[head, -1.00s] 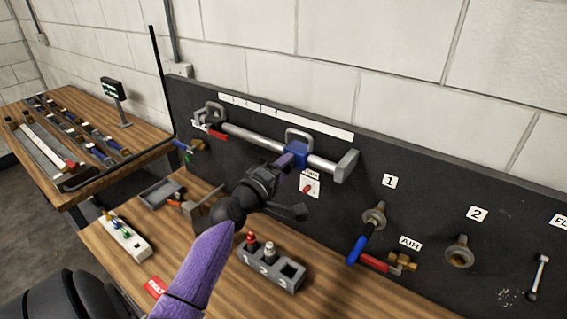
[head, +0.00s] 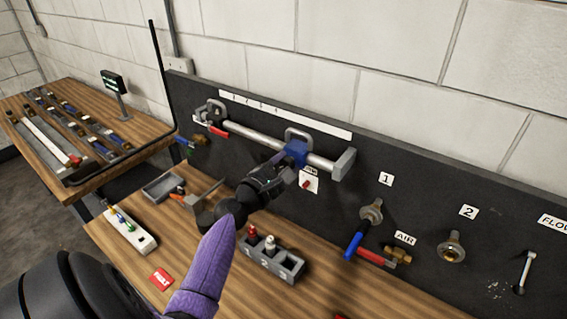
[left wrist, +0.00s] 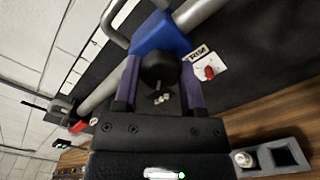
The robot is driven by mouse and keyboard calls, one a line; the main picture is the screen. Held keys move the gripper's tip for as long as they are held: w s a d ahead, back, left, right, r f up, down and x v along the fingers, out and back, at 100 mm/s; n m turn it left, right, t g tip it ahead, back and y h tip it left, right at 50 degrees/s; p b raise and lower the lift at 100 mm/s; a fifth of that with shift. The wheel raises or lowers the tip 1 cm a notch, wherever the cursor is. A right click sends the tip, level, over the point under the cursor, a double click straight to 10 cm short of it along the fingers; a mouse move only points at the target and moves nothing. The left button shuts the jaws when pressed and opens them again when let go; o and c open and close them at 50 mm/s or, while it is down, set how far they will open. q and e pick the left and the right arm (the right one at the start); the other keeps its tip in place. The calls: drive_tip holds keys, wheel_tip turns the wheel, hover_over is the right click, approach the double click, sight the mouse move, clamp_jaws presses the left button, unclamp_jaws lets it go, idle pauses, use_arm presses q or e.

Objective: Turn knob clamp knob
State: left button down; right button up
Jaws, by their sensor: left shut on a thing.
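The black clamp knob (left wrist: 160,68) sits in front of the blue clamp block (left wrist: 160,34) in the left wrist view. My left gripper (left wrist: 163,75) has one purple finger on each side of the knob and is shut on it. In the head view the blue clamp block (head: 296,152) rides on a grey horizontal bar (head: 250,134) fixed to the dark panel. My left gripper (head: 284,164) reaches up to the block there and hides the knob. My right gripper is not in view.
A small red switch on a white plate (head: 308,181) is right beside the gripper. A grey holder (head: 292,268) with small nozzles stands below on the wooden bench. A blue-handled valve (head: 353,245) and a red-handled valve (head: 374,257) stick out to the right.

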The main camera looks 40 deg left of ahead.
use_arm(q)
drive_tip(key=shift+n, duration=0.8)
drive_tip(key=shift+c, duration=1)
unclamp_jaws()
drive_tip(key=s+d, duration=0.1)
drive_tip(key=s, duration=0.9)
